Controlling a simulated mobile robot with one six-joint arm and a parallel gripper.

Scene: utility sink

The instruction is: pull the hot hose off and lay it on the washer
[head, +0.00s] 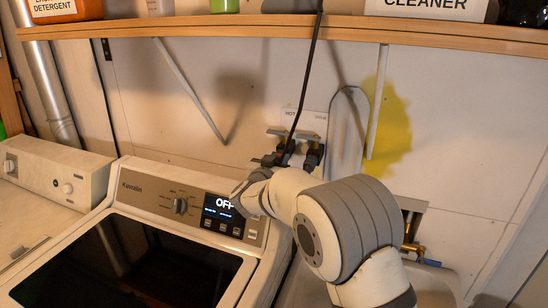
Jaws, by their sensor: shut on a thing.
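The washer (122,254) stands at the lower left, its control panel reading OFF and its lid dark. Behind it on the wall is the supply box (291,117), marked HOT on its left side, with two valves. My gripper (268,164) is at the left, hot side, just below the hot valve (277,133). It is shut on the dark hot hose end; my wrist hides most of the hose and the fingers. I cannot tell whether the hose still touches the valve. The other dark hose end (312,156) hangs under the right valve.
A wooden shelf (210,27) with bottles spans the top. A second machine (55,180) stands left. A pale upright board (347,135) and brass fittings (412,247) are to the right. The washer's lid is clear.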

